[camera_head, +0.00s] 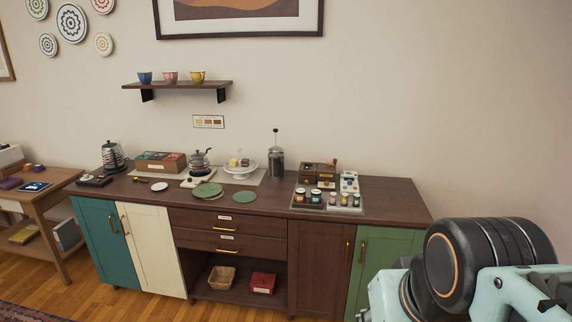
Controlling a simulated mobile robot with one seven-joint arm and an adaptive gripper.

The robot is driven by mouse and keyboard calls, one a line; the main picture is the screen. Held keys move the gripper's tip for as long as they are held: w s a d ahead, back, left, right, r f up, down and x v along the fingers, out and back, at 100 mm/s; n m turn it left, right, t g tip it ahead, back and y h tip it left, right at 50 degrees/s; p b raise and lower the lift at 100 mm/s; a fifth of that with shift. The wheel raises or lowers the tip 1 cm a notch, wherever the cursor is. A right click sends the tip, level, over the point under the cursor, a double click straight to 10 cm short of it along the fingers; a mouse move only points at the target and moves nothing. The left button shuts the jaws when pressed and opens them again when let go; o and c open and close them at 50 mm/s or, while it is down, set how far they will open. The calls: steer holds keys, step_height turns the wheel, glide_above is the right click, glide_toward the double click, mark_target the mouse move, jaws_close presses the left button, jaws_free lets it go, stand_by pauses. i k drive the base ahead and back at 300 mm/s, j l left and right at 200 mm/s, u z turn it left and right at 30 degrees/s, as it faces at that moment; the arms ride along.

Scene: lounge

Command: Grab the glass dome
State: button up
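A white cake stand (240,173) stands near the back middle of the sideboard, with small cakes or pastries on it. A faint clear shape seems to rise over them, which may be the glass dome, but it is too small and faint to be sure. My arm shows at the lower right, in front of the sideboard's right end and well apart from the cake stand. My gripper is out of view.
A kettle (200,160) stands left of the stand and a tall French press (277,163) right of it. Green round mats (207,190) lie in front. A tray of small jars (328,209) is further right. The sideboard's right end (395,200) is clear.

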mark_target(240, 160)
steer(key=i+l+u, duration=0.25)
steer(key=i+u, duration=0.15)
steer(key=i, duration=0.15)
steer(key=i+l+u, duration=0.35)
steer(key=i, duration=0.15)
steer(key=i+j+z, duration=0.3)
steer(key=i+j, duration=0.15)
steer(key=i, duration=0.25)
steer(key=i+j+z, duration=0.3)
steer(key=i+j, duration=0.25)
steer(key=i, duration=0.1)
